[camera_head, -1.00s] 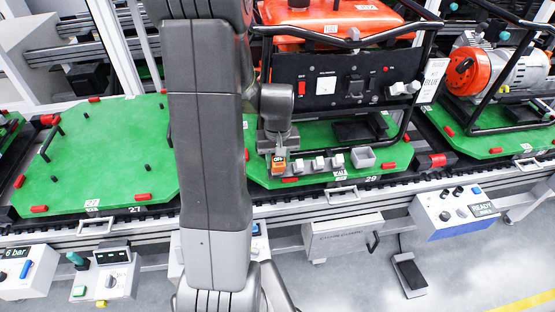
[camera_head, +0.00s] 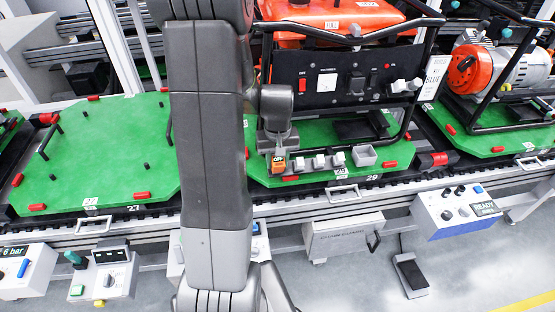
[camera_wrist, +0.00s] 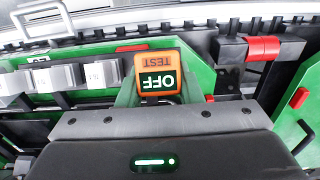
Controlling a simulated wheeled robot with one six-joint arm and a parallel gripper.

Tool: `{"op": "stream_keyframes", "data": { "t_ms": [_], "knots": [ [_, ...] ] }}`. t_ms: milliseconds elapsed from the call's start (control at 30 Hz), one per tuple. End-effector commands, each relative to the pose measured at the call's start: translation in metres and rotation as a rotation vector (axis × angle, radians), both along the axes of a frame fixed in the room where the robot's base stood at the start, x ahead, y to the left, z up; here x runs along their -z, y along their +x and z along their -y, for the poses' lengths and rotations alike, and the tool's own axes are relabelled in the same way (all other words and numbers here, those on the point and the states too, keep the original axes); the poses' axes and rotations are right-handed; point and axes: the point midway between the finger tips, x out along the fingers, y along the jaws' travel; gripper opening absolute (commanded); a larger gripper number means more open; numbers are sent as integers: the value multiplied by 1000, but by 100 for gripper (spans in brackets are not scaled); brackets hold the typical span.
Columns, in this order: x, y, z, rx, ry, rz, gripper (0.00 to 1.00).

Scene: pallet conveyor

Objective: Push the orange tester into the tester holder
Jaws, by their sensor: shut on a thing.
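The orange tester (camera_head: 279,163) with a dark "OFF" label is at the left end of a row of small grey blocks on the front edge of the green pallet. It also shows in the wrist view (camera_wrist: 157,73), with its labelled face upside down. My gripper (camera_head: 277,151) is shut on the tester from behind. In the wrist view its green-looking fingers (camera_wrist: 157,98) are on either side of it. The grey blocks (camera_head: 319,163) stand just right of the tester, with an open grey box (camera_head: 363,156) beyond them. I cannot tell which part is the tester holder, or how deep the tester sits.
A generator with a black frame and control panel (camera_head: 346,84) stands on the same pallet (camera_head: 395,155), close behind my gripper. A bare green pallet (camera_head: 105,160) is at left. Control boxes (camera_head: 460,212) line the conveyor's front.

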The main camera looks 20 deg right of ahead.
Motion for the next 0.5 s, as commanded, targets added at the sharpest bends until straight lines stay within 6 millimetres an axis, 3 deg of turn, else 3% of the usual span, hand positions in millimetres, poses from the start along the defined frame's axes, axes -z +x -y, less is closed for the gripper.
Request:
{"op": "stream_keyframes", "data": {
  "t_ms": [333,367,500],
  "knots": [
    [4,2,1,0,0,1,5],
    [4,2,1,0,0,1,34],
    [4,2,1,0,0,1,58]
  ]
}}
